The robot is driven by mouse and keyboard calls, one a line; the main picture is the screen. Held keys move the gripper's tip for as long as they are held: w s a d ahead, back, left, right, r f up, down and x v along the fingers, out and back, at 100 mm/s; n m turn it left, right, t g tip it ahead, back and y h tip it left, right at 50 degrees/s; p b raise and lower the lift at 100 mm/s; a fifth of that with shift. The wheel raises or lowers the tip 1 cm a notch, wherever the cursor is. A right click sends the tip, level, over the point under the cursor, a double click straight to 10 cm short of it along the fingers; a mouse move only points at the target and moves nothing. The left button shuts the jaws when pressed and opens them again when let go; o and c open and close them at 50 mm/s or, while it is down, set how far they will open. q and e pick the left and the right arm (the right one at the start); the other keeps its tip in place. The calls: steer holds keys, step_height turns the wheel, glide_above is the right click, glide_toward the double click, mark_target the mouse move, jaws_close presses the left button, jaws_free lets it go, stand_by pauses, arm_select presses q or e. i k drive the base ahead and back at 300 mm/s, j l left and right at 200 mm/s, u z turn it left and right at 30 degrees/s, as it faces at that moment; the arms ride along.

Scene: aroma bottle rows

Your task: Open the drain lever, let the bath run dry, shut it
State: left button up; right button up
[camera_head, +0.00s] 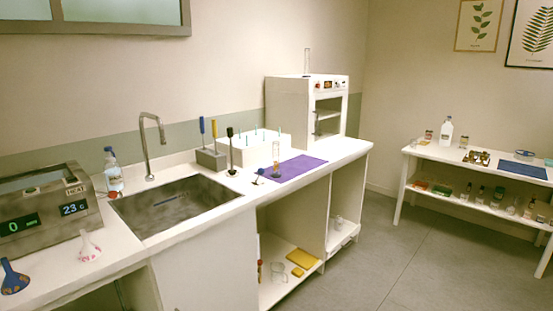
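The bath appears to be the grey metal box (40,231) at the left end of the counter. One front display (19,224) reads 0 in green, and another (73,208) reads 23 c. A small labelled panel (76,188) sits above the displays. The inside of the bath is too unclear to tell a water level. I cannot make out a drain lever. Neither of my grippers is in view.
A sink (180,207) with a tall tap (147,150) is right of the bath. A blue funnel (14,279) and a pale funnel (88,247) stand before the bath. A purple mat (300,167) lies further right. Open floor (400,240) separates the counter and side table (405,151).

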mark_target(112, 195)
steer(key=u, duration=0.4)
steer(key=k+j+u, duration=0.1)
steer(key=j+u, duration=0.15)
steer(key=k+j+u, duration=0.2)
steer(key=j, duration=0.15)
steer(key=j+u, duration=0.25)
steer(key=k+j, duration=0.1)
steer(key=j, duration=0.55)
steer(key=k+j+u, duration=0.1)
steer(key=j, duration=0.55)
steer(key=i+l+u, duration=0.1)
steer(key=l, duration=0.35)
steer(key=i+l+u, duration=0.1)
steer(key=l, duration=0.3)
steer(key=i+l, duration=0.1)
steer(key=l, duration=0.35)
steer(key=u, duration=0.05)
